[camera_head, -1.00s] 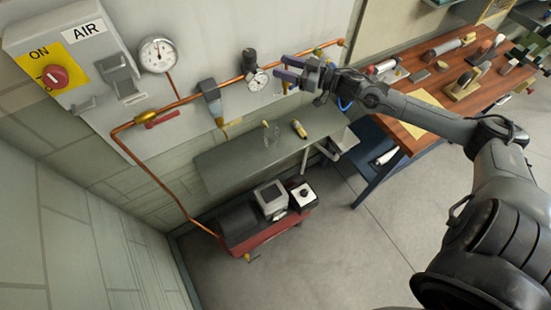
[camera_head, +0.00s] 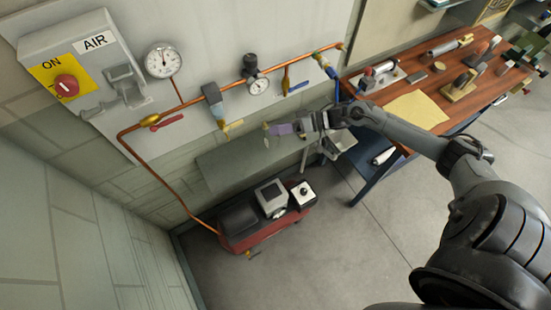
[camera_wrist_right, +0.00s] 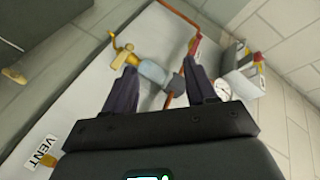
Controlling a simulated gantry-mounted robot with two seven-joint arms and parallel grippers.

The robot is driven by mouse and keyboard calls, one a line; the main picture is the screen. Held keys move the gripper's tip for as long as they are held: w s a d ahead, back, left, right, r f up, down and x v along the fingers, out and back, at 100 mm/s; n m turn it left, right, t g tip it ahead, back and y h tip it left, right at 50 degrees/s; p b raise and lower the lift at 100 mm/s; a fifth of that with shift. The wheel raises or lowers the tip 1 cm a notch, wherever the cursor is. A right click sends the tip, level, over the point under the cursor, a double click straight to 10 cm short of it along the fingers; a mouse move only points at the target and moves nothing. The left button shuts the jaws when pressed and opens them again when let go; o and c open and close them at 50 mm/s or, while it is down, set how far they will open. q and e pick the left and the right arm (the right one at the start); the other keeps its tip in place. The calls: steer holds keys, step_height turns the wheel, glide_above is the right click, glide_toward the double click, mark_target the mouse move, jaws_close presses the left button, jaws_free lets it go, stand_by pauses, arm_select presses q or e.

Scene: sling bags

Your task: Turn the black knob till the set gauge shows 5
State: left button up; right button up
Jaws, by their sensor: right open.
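The black knob (camera_head: 250,62) sits on top of the regulator on the copper pipe. A small white dial gauge (camera_head: 258,86), likely the set gauge, is just below it; its reading is too small to tell. My right gripper (camera_head: 272,130) is open and empty, below the knob and gauge, in front of the grey shelf, apart from both. In the right wrist view its spread fingers (camera_wrist_right: 160,64) frame the blue-grey filter bowl (camera_wrist_right: 152,72) farther off. I cannot make out the knob there. My left gripper is not in view.
A larger gauge (camera_head: 163,60), a red lever (camera_head: 166,121) and a blue lever (camera_head: 297,88) are along the pipe. The grey shelf (camera_head: 230,160) and red compressor (camera_head: 262,232) are below. A wooden bench (camera_head: 450,100) with tools stands right.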

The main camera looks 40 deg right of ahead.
steer(key=s+a+f+m+g+y+p, duration=0.1)
steer(key=s+a+m+g+y+p, duration=0.1)
steer(key=s+a, duration=0.5)
steer(key=shift+a+m+g+y, duration=0.7)
steer(key=shift+a+g+y, duration=0.3)
steer(key=shift+g+y, duration=0.25)
